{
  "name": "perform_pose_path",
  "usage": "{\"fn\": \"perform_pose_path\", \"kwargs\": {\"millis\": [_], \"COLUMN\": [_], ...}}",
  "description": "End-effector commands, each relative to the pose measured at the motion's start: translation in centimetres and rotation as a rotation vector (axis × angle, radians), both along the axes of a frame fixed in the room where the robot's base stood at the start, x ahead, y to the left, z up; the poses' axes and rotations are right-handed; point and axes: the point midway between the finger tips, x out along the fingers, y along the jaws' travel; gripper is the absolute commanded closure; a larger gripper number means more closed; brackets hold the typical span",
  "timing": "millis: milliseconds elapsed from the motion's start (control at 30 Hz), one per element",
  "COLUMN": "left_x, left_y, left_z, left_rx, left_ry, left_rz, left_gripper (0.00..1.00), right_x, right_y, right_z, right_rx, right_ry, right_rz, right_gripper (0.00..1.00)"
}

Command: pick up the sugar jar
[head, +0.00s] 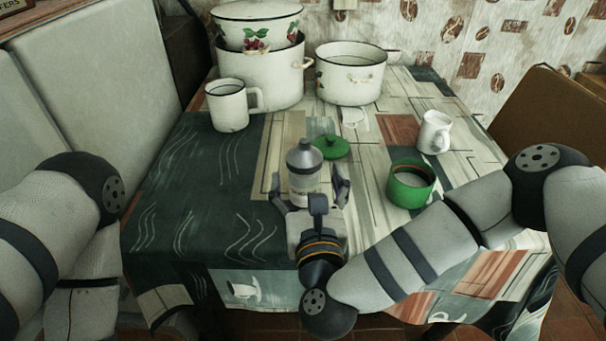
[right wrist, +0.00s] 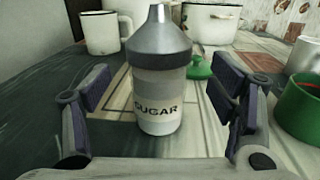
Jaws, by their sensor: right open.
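The sugar jar (head: 303,172) stands upright on the table, a pale jar with a grey conical top. In the right wrist view the jar (right wrist: 160,85) shows its SUGAR label facing me. My right gripper (head: 312,192) is open, its fingers spread to either side of the jar. In the right wrist view the open fingers (right wrist: 160,95) frame the jar with gaps on both sides, and I see no contact. In the head view the gripper hides the jar's lower part. My left gripper is not in view; only the left arm shows.
A green lid (head: 331,148) lies just behind the jar. A green open pot (head: 410,186) and a white mug (head: 434,132) stand to the right. A larger white mug (head: 228,106) and enamel pots (head: 350,75) stand behind. The table's left side is clear.

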Motion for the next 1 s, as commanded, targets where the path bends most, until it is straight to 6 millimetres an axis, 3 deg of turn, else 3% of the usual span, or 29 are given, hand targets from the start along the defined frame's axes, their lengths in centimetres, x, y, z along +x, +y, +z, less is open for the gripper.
{"fn": "perform_pose_path", "kwargs": {"millis": [200, 467, 733, 767, 1000], "left_x": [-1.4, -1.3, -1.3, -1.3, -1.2], "left_y": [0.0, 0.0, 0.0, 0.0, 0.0], "left_z": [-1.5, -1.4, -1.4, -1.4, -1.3], "left_rx": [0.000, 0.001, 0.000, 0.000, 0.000], "left_ry": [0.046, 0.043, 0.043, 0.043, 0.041], "left_rz": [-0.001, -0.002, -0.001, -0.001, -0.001], "left_gripper": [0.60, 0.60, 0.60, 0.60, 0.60], "right_x": [3.7, 4.0, 4.0, 4.0, 4.0], "right_y": [0.6, 0.7, 0.7, 0.7, 0.7], "right_z": [-0.4, 0.1, 0.0, 0.1, 0.3], "right_rx": [0.000, -0.001, -0.002, -0.001, -0.001], "right_ry": [0.004, 0.000, 0.001, -0.002, -0.002], "right_rz": [-0.001, 0.001, 0.001, 0.001, 0.001], "right_gripper": [0.22, 0.25, 0.86, 0.90, 0.90]}}
